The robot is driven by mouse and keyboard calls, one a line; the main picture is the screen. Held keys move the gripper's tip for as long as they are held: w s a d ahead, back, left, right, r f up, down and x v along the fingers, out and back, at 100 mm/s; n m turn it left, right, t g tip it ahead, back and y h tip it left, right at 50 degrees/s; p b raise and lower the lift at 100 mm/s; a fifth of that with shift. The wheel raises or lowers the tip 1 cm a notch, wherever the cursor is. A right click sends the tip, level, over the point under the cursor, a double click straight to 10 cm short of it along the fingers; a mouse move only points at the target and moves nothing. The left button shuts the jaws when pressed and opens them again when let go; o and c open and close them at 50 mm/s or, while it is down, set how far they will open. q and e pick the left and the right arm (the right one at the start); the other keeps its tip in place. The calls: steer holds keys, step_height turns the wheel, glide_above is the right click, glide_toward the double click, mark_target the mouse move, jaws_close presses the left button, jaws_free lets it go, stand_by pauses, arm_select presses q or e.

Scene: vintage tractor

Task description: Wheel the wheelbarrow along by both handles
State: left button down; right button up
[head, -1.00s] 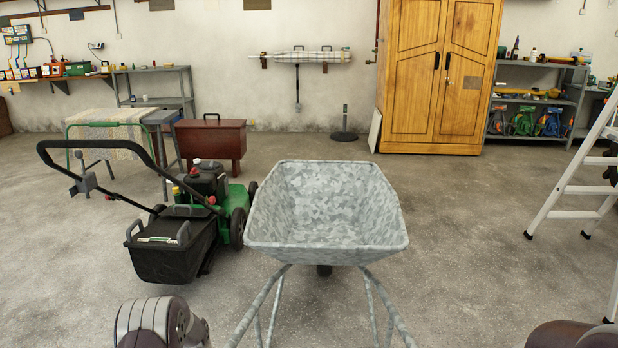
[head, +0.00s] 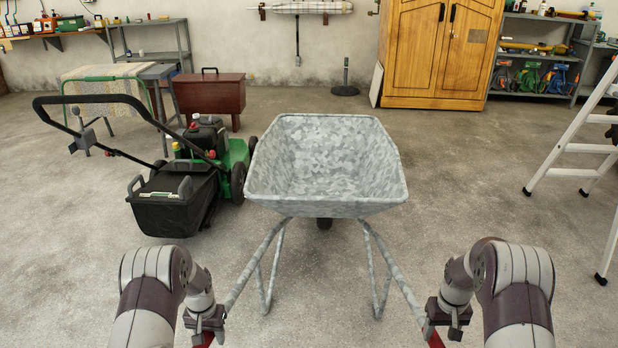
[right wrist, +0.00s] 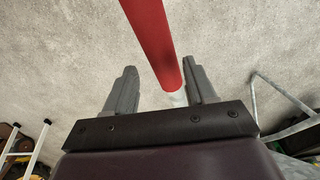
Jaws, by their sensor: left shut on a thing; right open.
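The grey galvanised wheelbarrow (head: 325,170) stands upright ahead of me, its two tube handles running back toward me. Its left handle's red grip (head: 205,340) shows at my left gripper (head: 206,325), which is shut on it. Its right handle's red grip (head: 435,340) shows beside my right gripper (head: 447,318). In the right wrist view, my right gripper (right wrist: 160,85) is open; the red grip (right wrist: 155,40) passes between its fingers, nearer the right finger. The wheel (head: 324,223) is mostly hidden below the tray.
A green and black lawnmower (head: 185,170) stands close to the left of the wheelbarrow. A white stepladder (head: 575,150) stands at the right. A wooden cabinet (head: 440,55) and a brown chest (head: 209,98) are at the back. The floor (head: 320,95) beyond the tray is clear.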

arm_select(q)
steer(key=shift+w+a+r, duration=0.15)
steer(key=shift+a, duration=0.1)
arm_select(e)
step_height(320, 180, down, 6)
